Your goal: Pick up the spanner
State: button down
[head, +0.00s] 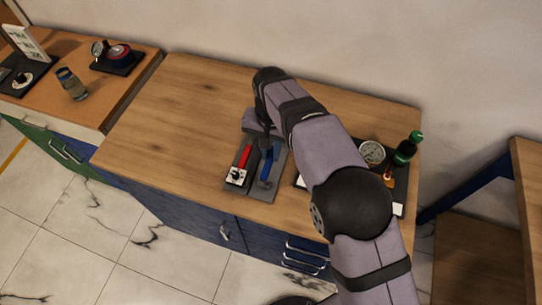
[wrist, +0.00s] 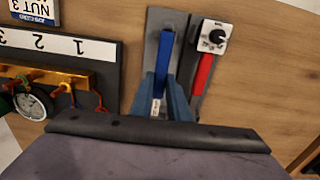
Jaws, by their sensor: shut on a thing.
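The spanner appears to be the blue-handled tool on a dark grey holder. Its blue handle (wrist: 164,58) runs up and down in the wrist view, and it also shows in the head view (head: 266,168). My gripper (wrist: 163,90) is shut on the handle, with a finger on each side. In the head view my gripper (head: 268,146) points down at the holder. I cannot tell whether the tool is clear of the holder.
Close beside it lies a red bar (wrist: 204,74) with a white knob box (wrist: 215,36). The wooden top (head: 185,105) is clear on the left.

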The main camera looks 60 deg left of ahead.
aim_at(271, 155)
notch_tip(271, 155, up, 7)
jog(key=shift+r+b, duration=0.15)
jog(key=shift+b, duration=0.6)
